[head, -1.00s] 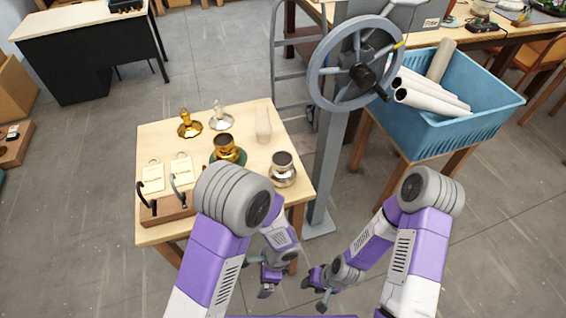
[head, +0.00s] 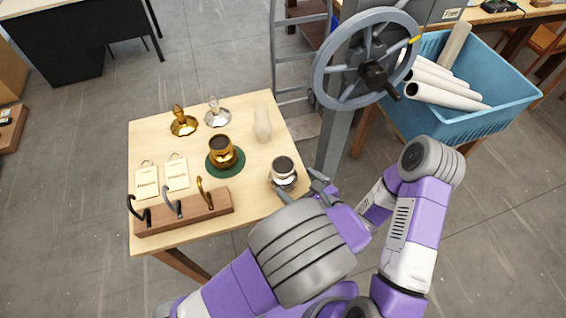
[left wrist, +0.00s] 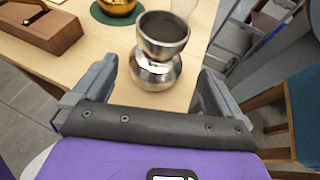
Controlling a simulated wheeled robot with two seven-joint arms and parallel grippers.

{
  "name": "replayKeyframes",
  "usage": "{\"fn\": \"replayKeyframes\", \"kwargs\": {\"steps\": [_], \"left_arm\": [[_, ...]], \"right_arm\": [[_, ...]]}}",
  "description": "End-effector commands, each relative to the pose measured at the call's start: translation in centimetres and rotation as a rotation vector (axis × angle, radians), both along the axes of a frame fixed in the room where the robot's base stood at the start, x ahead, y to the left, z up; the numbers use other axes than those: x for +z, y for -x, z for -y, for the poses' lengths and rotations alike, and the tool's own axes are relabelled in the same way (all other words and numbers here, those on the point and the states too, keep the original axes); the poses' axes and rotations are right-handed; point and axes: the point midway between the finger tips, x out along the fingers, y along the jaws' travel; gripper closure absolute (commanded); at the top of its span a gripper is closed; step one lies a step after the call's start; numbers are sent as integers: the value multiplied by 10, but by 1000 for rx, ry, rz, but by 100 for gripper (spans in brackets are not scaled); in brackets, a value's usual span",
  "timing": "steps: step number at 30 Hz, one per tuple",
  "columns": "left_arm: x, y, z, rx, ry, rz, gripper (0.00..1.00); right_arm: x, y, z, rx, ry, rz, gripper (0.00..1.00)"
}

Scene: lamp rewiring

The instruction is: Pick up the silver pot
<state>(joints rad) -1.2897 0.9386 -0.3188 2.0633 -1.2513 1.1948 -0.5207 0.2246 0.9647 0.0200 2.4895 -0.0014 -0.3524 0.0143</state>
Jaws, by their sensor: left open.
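The silver pot (head: 283,171) stands upright near the right edge of the wooden table (head: 240,228). It has a dark inside and a narrow waist. In the left wrist view the silver pot (left wrist: 160,50) is just beyond and between the fingers. My left gripper (head: 304,188) is open and empty at the table's right edge, its fingertips close to the pot. It also shows in the left wrist view (left wrist: 156,88), with a finger at each side. I cannot make out my right gripper; my left arm covers that area.
A gold pot (head: 222,154) sits on a green round mat (head: 213,170). Gold (head: 182,122) and silver (head: 215,113) lids, a pale cylinder (head: 262,124), two tags and a wooden hook rack (head: 187,215) share the table. A post with a handwheel (head: 325,102) stands to the right.

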Motion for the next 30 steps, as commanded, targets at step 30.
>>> {"fn": "replayKeyframes", "kwargs": {"steps": [30], "left_arm": [[-30, -54, -40, 2, 0, -1, 26]], "right_arm": [[-15, 0, 0, 0, 0, -1, 57]]}}
